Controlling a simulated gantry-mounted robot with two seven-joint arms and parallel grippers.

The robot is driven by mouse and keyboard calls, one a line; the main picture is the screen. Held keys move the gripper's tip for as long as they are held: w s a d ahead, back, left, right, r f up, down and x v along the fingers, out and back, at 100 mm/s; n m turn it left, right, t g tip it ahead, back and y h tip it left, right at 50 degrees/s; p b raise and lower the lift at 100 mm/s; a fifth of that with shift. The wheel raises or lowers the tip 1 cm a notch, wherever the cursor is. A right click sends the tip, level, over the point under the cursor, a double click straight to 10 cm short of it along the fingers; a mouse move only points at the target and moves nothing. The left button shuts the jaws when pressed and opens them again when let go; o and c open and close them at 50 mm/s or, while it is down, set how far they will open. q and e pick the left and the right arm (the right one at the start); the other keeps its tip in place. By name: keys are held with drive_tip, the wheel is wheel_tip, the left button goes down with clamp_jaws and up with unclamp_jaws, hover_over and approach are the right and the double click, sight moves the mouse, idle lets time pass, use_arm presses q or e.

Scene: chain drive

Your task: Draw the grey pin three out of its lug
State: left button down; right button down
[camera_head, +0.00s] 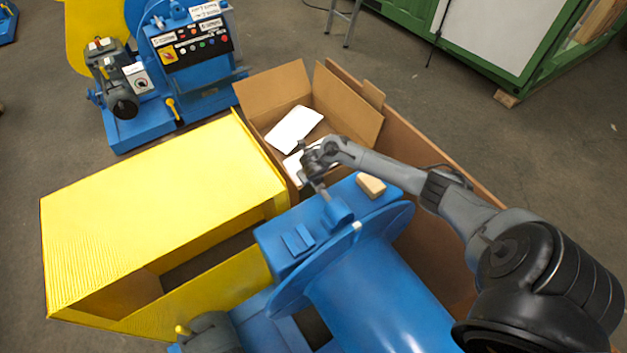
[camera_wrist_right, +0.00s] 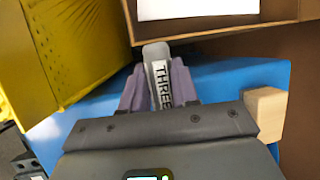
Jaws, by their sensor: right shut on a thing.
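The grey pin three (camera_wrist_right: 155,54) stands upright between the fingers of my right gripper (camera_wrist_right: 158,88) in the right wrist view, with its white label reading THREE facing the camera. My right gripper (camera_head: 313,178) is shut on it, above the top of the blue machine housing (camera_head: 283,230) in the head view. A blue lug (camera_head: 338,211) rises from the housing just below the gripper. The pin's lower end is hidden in the wrist view, and I cannot tell how far it sits in the lug. My left gripper is out of view.
A tan block (camera_head: 371,185) lies on the housing to the right of the gripper. An open cardboard box (camera_head: 346,112) with white sheets stands behind. A yellow guard (camera_head: 160,190) stands to the left. A blue machine with a control panel (camera_head: 192,44) is farther back.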

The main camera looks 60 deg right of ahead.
drive_tip(key=w+d+b, duration=0.4)
drive_tip(key=w+b, duration=0.7)
drive_tip(key=shift+w+d, duration=0.25)
drive_tip(key=shift+d, duration=0.05)
idle(1.3)
drive_tip(key=shift+r, duration=0.1)
idle(0.4)
